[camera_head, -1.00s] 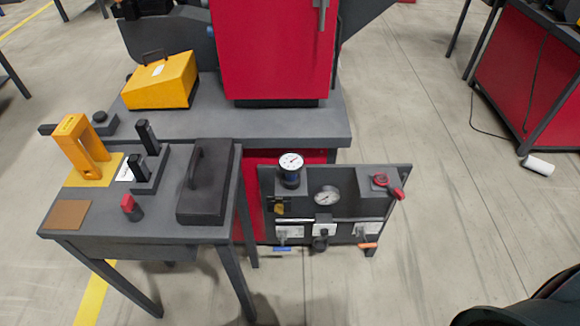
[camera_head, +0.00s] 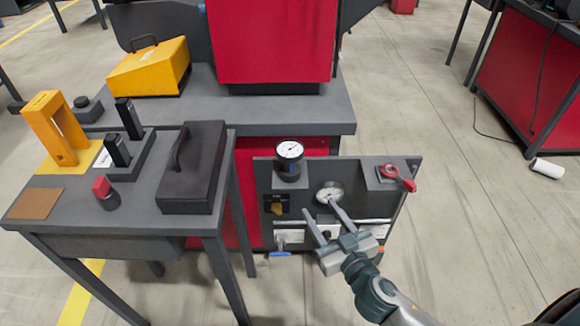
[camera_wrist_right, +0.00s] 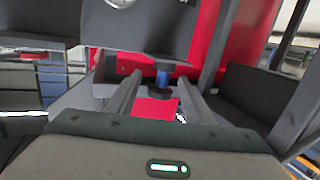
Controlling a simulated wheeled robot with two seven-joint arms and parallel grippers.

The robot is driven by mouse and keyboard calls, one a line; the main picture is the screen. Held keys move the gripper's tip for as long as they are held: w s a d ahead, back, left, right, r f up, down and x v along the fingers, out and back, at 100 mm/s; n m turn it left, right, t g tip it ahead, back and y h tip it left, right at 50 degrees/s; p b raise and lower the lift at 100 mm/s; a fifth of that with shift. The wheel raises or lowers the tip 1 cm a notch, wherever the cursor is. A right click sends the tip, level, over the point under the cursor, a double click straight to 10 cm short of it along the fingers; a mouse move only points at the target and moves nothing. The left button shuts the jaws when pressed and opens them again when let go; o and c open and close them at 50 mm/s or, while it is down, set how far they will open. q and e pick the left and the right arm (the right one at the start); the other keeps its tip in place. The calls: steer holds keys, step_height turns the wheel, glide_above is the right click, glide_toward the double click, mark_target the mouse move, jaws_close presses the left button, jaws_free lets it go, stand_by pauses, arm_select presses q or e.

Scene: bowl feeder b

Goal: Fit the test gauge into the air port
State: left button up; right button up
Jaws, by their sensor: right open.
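The test gauge, with a round white dial (camera_head: 289,150) and a dark body, stands upright on a small ledge at the upper left of the dark panel in the head view. My right gripper (camera_head: 319,208) is open and empty in front of the panel, below and to the right of this gauge and apart from it. I cannot make out the air port; my gripper covers part of the lower panel.
A side table (camera_head: 110,225) with a black case (camera_head: 193,167) stands left.

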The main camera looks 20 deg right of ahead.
mark_target(290, 162)
arm_select(q)
steer(key=shift+v, duration=1.05)
arm_select(e)
steer(key=shift+t, duration=0.6)
steer(key=r, duration=0.4)
steer(key=shift+s+a+r, duration=0.2)
steer(key=shift+s+a, duration=0.1)
steer(key=shift+s, duration=0.05)
steer(key=shift+w+y, duration=0.15)
steer(key=shift+y, duration=0.25)
arm_select(q)
steer(key=shift+s+a+g+y+p, duration=0.4)
steer(key=shift+s+a+g+p, duration=0.2)
steer(key=shift+a, duration=0.3)
arm_select(e)
steer(key=shift+w+a, duration=0.25)
steer(key=shift+w, duration=1.75)
steer(key=shift+w+a, duration=0.2)
steer(key=shift+w, duration=1.75)
steer(key=shift+w+a, duration=0.25)
steer(key=shift+w, duration=1.75)
arm_select(q)
steer(key=shift+s, duration=0.1)
